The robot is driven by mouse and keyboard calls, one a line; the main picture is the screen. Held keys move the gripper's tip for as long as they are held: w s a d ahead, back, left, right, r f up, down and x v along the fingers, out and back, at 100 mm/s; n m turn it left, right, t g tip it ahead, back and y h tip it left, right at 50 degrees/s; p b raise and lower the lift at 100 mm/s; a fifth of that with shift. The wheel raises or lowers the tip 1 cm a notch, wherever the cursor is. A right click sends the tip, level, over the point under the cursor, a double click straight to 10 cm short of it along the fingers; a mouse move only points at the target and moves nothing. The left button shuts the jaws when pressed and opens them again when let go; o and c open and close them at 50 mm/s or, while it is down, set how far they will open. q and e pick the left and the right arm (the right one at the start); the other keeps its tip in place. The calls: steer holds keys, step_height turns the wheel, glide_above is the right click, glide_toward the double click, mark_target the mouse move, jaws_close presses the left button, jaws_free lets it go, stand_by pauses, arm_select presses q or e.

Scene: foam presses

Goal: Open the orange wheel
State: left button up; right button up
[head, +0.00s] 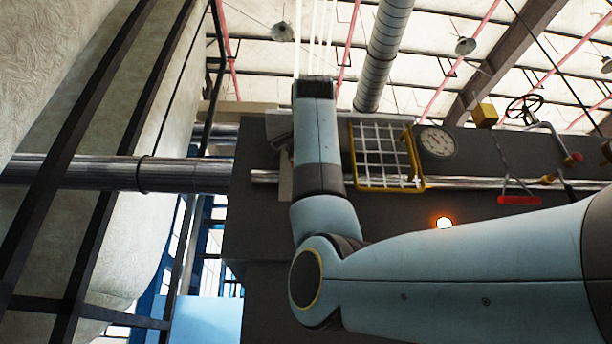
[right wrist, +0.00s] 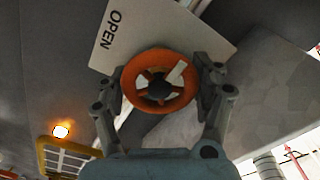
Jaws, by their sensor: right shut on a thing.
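The orange wheel (right wrist: 160,58) shows in the right wrist view, in front of a pale plate marked OPEN (right wrist: 125,35). My right gripper (right wrist: 160,85) has one finger on each side of the wheel and is shut on it. In the head view my right arm reaches up from the right, and its gripper and the orange wheel cannot be made out. My left gripper is not in view.
A dark machine body (head: 290,235) carries a yellow-framed grid (head: 385,155), a round gauge (head: 437,141) and a glowing orange lamp (head: 443,222). A red handle (head: 519,200) and a dark handwheel (head: 525,108) are at the right. A thick metal pipe (head: 110,173) crosses the left.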

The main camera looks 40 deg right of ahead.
steer(key=shift+w+f, duration=0.1)
steer(key=shift+f, duration=0.05)
steer(key=o, duration=1.2)
steer(key=shift+s+a, duration=0.1)
steer(key=shift+s, duration=0.1)
steer(key=v, duration=1.1)
steer(key=shift+s, duration=0.3)
steer(key=shift+a, duration=0.1)
